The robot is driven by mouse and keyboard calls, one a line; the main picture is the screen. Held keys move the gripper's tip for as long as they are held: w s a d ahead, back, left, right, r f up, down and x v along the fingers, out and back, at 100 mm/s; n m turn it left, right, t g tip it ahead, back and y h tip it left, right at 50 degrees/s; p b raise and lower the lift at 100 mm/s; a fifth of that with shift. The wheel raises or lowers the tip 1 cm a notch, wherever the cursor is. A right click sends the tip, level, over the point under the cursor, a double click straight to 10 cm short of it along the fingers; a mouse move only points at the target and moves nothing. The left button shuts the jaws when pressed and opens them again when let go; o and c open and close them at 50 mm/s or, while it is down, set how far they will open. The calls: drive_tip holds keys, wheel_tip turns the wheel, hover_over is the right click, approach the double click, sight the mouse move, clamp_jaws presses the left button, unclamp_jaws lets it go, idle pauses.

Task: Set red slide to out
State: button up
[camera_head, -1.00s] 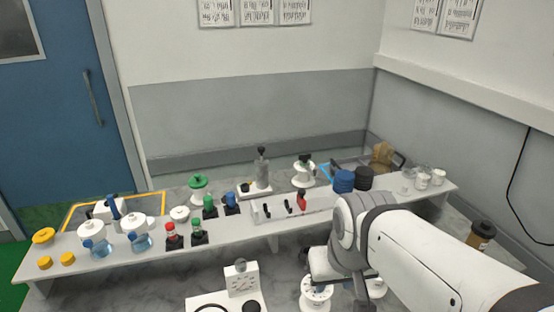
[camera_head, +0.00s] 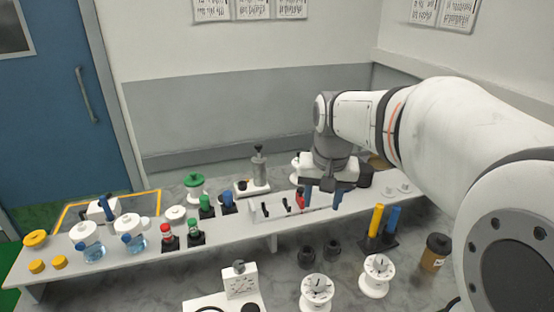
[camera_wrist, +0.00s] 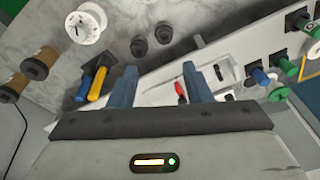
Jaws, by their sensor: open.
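The red slide (camera_head: 301,199) is a small red knob at the right end of a row with black knobs on a white slide panel (camera_head: 275,216) on the raised shelf. In the wrist view the red slide (camera_wrist: 180,91) shows between my fingers, closer to the right one. My gripper (camera_head: 322,197) points down over the shelf, just right of the red slide, with its blue fingers apart. In the wrist view my gripper (camera_wrist: 160,72) is open with nothing held. I cannot tell its exact height over the panel, or whether the left finger touches the slide.
Left of the panel stand a blue knob (camera_head: 228,202), a green knob (camera_head: 206,205) and a grey lever post (camera_head: 259,172). White dials (camera_head: 316,290), dark knobs (camera_head: 307,256) and yellow and blue handles (camera_head: 376,220) stand in front of the shelf.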

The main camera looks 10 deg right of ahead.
drive_tip(key=w+m+g, duration=0.1)
drive_tip(key=w+m, duration=0.1)
drive_tip(key=w, duration=1)
drive_tip(key=m, duration=0.2)
approach(301, 189)
drive_tip(key=shift+w+g+b, duration=0.1)
drive_tip(key=shift+g+b, duration=0.2)
drive_tip(key=shift+g, duration=0.1)
drive_tip(key=shift+w+f, duration=0.35)
drive_tip(key=shift+f, duration=0.2)
wheel_tip(301, 189, down, 7)
drive_tip(key=shift+f+p, duration=0.1)
drive_tip(key=shift+p, duration=0.2)
clamp_jaws()
